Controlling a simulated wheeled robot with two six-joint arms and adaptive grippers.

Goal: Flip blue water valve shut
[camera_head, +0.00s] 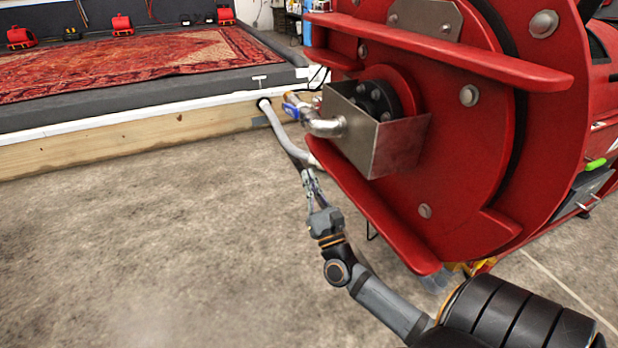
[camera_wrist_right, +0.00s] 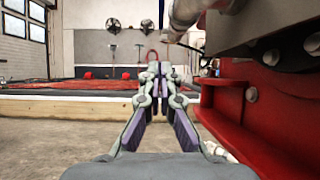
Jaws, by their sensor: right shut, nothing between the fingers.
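The blue water valve handle (camera_head: 291,111) sits on a metal pipe elbow (camera_head: 323,127) that sticks out left from a steel box on the red machine. My right gripper (camera_head: 305,172) is below the valve and apart from it, reaching up beside the machine's lower red rail. It is shut and empty; its closed fingers (camera_wrist_right: 157,70) show in the right wrist view. There the pipe elbow (camera_wrist_right: 186,14) hangs above and right of the fingertips, and the blue handle cannot be made out. My left gripper is not in view.
A pale hose (camera_head: 277,128) runs down behind my right gripper to the machine. The big red machine (camera_head: 455,150) fills the right side. A low wooden-edged platform (camera_head: 150,135) with a red rug (camera_head: 130,60) is behind. Concrete floor at the left is clear.

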